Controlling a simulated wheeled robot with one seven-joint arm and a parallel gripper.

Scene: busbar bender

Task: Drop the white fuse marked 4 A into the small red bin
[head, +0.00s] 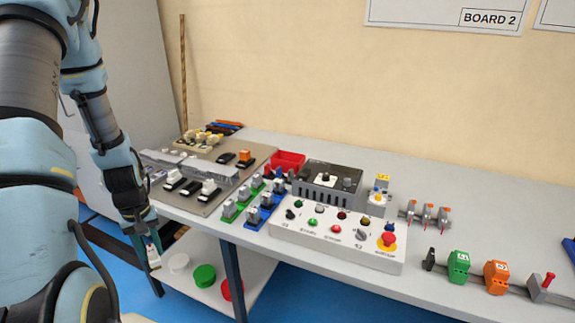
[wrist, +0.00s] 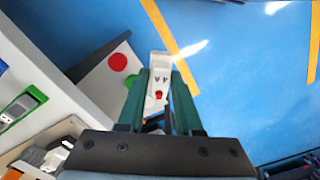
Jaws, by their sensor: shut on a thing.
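My gripper (head: 147,235) hangs at the left, beyond the table's left end and below its top. In the wrist view its green fingers (wrist: 160,100) are shut on a white fuse (wrist: 158,72). The fuse has a small red spot and dark marks that look like an upside-down 4 A. In the head view the fuse's white end (head: 153,259) shows below the fingers. The small red bin (head: 290,160) stands on the table behind the switch rows, well to the right of my gripper. Its inside is mostly hidden.
A grey panel with white and black blocks (head: 200,187) lies at the table's left. Green and blue switch rows (head: 247,205), a dark control box (head: 326,182) and a white button panel (head: 338,235) stand near the bin. Green and red round lids (head: 204,275) lie on the lower shelf.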

